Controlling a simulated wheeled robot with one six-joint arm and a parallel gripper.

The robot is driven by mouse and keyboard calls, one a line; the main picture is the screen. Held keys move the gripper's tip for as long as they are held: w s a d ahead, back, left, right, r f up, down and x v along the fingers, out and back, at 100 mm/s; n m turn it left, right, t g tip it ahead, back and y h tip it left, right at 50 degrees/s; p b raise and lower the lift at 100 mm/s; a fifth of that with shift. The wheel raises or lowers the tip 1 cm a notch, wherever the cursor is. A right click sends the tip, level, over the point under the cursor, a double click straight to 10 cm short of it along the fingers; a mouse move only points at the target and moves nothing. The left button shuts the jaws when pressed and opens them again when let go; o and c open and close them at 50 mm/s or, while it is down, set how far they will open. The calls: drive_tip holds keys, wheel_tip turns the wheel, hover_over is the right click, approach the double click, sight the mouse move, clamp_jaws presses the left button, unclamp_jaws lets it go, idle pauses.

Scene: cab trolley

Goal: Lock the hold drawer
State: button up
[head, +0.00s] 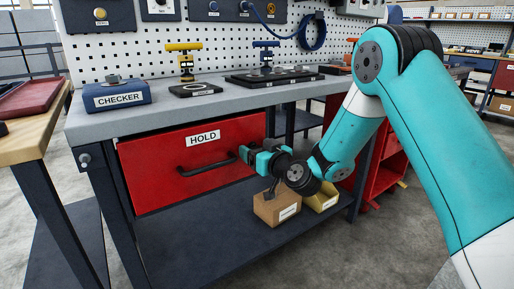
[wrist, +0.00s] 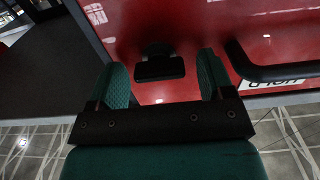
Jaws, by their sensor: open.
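The hold drawer (head: 150,165) is a red drawer front with a HOLD label and a black bar handle (head: 206,167), under the grey bench top. It looks closed. In the wrist view the red drawer face (wrist: 215,25) fills the upper part, with the handle (wrist: 275,72) at the right. A small black knob or latch with a wide bar (wrist: 160,67) stands on the red face. My gripper (head: 246,154) is at the drawer's right end. In the wrist view my gripper (wrist: 162,78) is open, its green fingers either side of the black part, with gaps visible. The head view hides this part.
A blue CHECKER box (head: 118,96), a yellow-handled stand (head: 184,62) and a blue-handled stand (head: 266,57) are on the bench top. A cardboard box (head: 277,207) and a yellow bin (head: 323,199) sit on the lower shelf below my gripper. A wooden table (head: 35,140) stands at the left.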

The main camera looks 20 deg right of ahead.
drive_tip(key=c, duration=0.9)
drive_tip(key=shift+m, duration=0.4)
drive_tip(key=m, duration=0.3)
drive_tip(key=shift+d+m, duration=0.15)
drive_tip(key=shift+m, duration=0.25)
drive_tip(key=m, duration=0.4)
drive_tip(key=shift+m+p, duration=0.3)
drive_tip(key=shift+p, duration=0.1)
drive_tip(key=m+p, duration=0.1)
drive_tip(key=m, duration=0.4)
drive_tip(key=shift+d+p, duration=0.1)
drive_tip(key=shift+p, duration=0.2)
drive_tip(key=shift+f+m+p, duration=0.2)
drive_tip(key=shift+m+p, duration=0.4)
drive_tip(key=shift+m, duration=1.3)
